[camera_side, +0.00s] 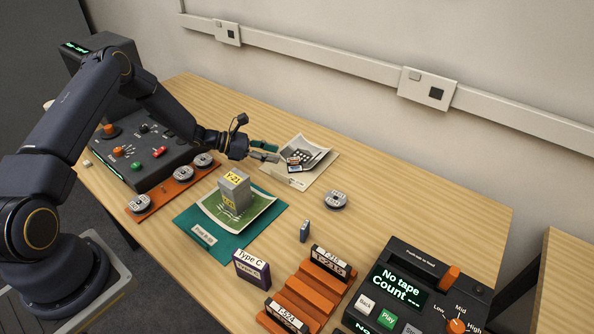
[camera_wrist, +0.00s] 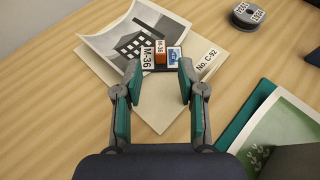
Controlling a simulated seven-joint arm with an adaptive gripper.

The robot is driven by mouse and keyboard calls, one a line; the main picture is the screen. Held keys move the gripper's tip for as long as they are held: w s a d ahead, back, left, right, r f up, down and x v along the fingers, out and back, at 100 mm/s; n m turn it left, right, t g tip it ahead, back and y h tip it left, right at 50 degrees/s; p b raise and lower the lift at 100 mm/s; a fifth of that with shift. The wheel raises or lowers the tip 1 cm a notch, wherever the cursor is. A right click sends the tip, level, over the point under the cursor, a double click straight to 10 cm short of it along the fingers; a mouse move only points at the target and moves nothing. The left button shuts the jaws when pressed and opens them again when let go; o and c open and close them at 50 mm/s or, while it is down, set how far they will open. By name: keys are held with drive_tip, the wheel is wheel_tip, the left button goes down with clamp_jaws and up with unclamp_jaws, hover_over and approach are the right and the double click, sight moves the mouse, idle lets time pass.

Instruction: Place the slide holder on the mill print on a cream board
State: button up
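The mill print on a cream board (camera_side: 318,174) lies at the back of the table. In the wrist view its grey print (camera_wrist: 112,41) shows a dark building, and the cream board (camera_wrist: 155,112) carries a "No: C-92" label. A small dark holder with white M-36 labels, an orange part and a blue part, seemingly the slide holder (camera_wrist: 160,56), is on the print's near edge; it also shows in the side view (camera_side: 294,162). My gripper (camera_wrist: 159,68) has its fingers spread to either side of the holder's near end. Whether they touch it is unclear.
A green mat (camera_side: 192,216) bears another print and a grey Y-21 box (camera_side: 235,188). Reels (camera_side: 335,200) stand nearby. A small blue-grey item (camera_side: 305,231), a Type C box (camera_side: 251,268), an orange rack (camera_side: 305,294) and a tape machine (camera_side: 400,290) are in front.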

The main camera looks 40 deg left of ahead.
drive_tip(key=v, duration=0.5)
drive_tip(key=shift+s+r, duration=0.1)
drive_tip(key=shift+r, duration=0.05)
drive_tip(key=s+d+r+m+g+y, duration=0.1)
drive_tip(key=s+d+r+m+g, duration=0.1)
drive_tip(key=s+d+r+m, duration=0.3)
drive_tip(key=s+d+r+m+g, duration=0.2)
drive_tip(key=s+r+m, duration=0.1)
drive_tip(key=r+m, duration=0.3)
drive_tip(key=s+d+r+m+g+y, duration=0.1)
drive_tip(key=s+d+r+m+g, duration=0.2)
drive_tip(key=r, duration=0.5)
drive_tip(key=s+r+m+t+y, duration=0.1)
drive_tip(key=s+r+m+y, duration=0.2)
drive_tip(key=s+m, duration=0.3)
drive_tip(key=s+r+m+t+y, duration=0.2)
drive_tip(key=s+r+m+y, duration=0.2)
drive_tip(key=s, duration=1)
wheel_tip(320, 180, up, 2)
drive_tip(key=m, duration=0.3)
drive_tip(key=shift+s+a, duration=0.3)
drive_tip(key=shift+a, duration=0.05)
